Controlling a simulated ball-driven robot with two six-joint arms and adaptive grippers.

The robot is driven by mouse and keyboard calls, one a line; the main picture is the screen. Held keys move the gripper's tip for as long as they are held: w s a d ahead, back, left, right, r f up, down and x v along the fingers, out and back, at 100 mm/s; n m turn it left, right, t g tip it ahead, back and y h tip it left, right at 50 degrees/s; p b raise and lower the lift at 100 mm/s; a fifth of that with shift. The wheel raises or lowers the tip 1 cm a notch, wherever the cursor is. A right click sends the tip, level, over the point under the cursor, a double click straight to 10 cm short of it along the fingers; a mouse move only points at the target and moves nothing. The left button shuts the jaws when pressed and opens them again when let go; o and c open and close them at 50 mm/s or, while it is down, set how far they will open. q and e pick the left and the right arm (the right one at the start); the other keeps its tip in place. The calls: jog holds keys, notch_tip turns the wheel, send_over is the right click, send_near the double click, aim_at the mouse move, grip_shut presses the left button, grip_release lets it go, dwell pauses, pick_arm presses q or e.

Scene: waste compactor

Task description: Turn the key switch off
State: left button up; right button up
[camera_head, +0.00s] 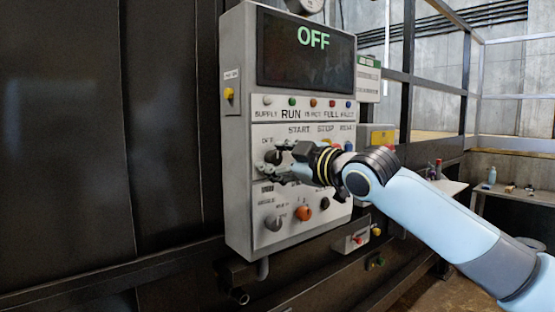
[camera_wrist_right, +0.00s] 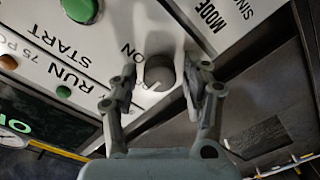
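The key switch (camera_wrist_right: 158,72) is a round grey knob on the panel, with an "ON" label beside it in the right wrist view. In the head view the key switch (camera_head: 271,157) sits at the left of the control box, near a label reading "OFF". My right gripper (camera_wrist_right: 163,82) is open, with one finger on each side of the knob and a visible gap to it. In the head view my right gripper (camera_head: 277,166) is close to the panel and hides part of it. The display (camera_head: 306,50) reads "OFF" in green. My left gripper is not in view.
The grey control box (camera_head: 236,180) has a row of small coloured lights below the display. A grey knob (camera_head: 274,223), an orange knob (camera_head: 303,213) and a black knob (camera_head: 325,203) lie below my gripper. A yellow switch (camera_head: 228,93) is on the box's left side.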

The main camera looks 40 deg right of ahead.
jog(key=shift+o, duration=0.2)
jog(key=shift+s, duration=0.1)
jog(key=s, duration=0.7)
jog(key=shift+s+d, duration=0.15)
jog(key=shift+d, duration=0.2)
jog(key=shift+r, duration=0.1)
